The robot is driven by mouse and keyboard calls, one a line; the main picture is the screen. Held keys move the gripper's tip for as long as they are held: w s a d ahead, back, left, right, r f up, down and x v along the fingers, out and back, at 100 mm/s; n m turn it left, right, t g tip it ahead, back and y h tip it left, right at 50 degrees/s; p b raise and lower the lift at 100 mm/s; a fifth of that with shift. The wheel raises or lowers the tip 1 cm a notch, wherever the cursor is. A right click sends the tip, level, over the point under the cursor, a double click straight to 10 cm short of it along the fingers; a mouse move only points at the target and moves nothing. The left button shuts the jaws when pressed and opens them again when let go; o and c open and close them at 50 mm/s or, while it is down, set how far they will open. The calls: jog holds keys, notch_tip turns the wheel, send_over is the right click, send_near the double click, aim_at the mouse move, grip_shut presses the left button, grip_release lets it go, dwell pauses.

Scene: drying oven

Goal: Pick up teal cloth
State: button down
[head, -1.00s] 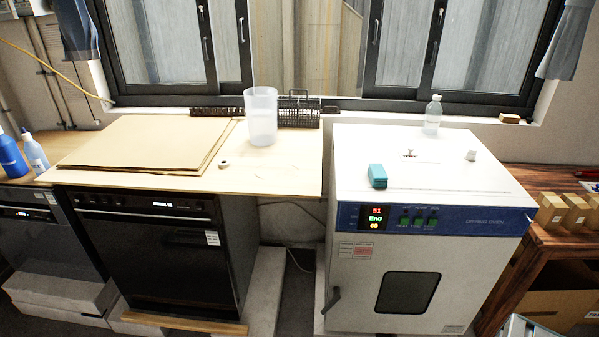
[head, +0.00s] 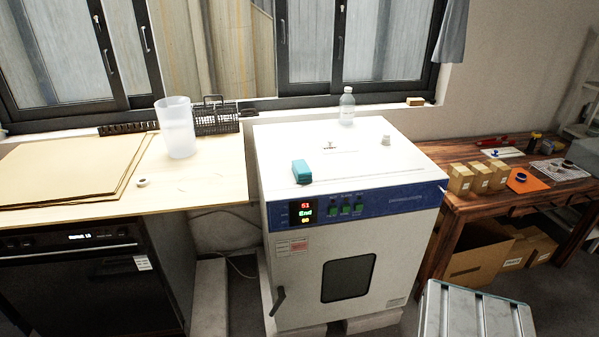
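The teal cloth (head: 302,171) is a small folded block in the head view. It lies on top of the white drying oven (head: 270,140), near the front left edge, above the control panel. Nothing covers it. My gripper is not in the head view.
On the oven top stand a clear bottle (head: 347,106) at the back and a small white knob (head: 386,140) at the right. Left is a wooden counter with a translucent beaker (head: 178,128) and a black wire basket (head: 216,118). Right is a wooden table with small boxes (head: 460,180).

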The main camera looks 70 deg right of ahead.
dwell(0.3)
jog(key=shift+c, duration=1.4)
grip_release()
